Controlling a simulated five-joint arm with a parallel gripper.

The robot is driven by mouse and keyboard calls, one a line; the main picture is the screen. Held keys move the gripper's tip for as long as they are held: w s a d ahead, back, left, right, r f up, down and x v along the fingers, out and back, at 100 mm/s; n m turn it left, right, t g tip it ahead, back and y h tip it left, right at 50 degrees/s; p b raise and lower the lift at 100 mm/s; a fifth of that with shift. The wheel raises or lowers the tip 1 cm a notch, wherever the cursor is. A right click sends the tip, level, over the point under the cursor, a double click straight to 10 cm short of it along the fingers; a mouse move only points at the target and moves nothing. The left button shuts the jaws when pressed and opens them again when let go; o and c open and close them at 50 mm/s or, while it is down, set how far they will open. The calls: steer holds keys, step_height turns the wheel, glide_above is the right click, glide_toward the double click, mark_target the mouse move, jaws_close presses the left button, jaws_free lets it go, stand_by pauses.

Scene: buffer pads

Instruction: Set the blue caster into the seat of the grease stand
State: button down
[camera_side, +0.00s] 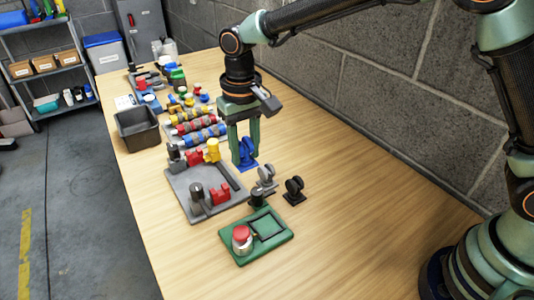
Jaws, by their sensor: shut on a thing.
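My gripper (244,147) points down over the middle of the table, with its two green fingers shut on the blue caster (246,156). The caster hangs upright between the fingertips, its flat base lowest. I cannot tell whether it clears the table. The green plate (284,238), which looks like the grease stand, lies nearer the camera, below the gripper in the picture. It has a square recess (267,226), apparently the seat, with nothing in it. A red-topped pot (242,238) stands on its left part.
A grey caster (266,180) and a black caster (294,190) stand between gripper and green plate, beside a dark round piece (257,196). A grey tray (232,200) with red, yellow and grey parts lies left. The table (345,230) is clear at right.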

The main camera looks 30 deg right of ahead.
steer(key=shift+s+a+f, duration=0.1)
steer(key=shift+s+f, duration=2)
steer(key=shift+f, duration=0.3)
steer(key=shift+s+f, duration=2.05)
steer(key=shift+f, duration=0.3)
steer(key=shift+f, duration=1.1)
steer(key=shift+c, duration=2.1)
jaws_free()
steer(key=shift+r, duration=0.1)
step_height(320, 180, up, 11)
steer(key=s+d+r+t, duration=0.2)
steer(key=d+r, duration=0.3)
steer(key=d, duration=0.6)
steer(key=s+d+r+t, duration=0.3)
steer(key=d+r, duration=0.3)
steer(key=d, duration=0.5)
steer(key=shift+s+d+t, duration=0.25)
steer(key=shift+s+t, duration=0.05)
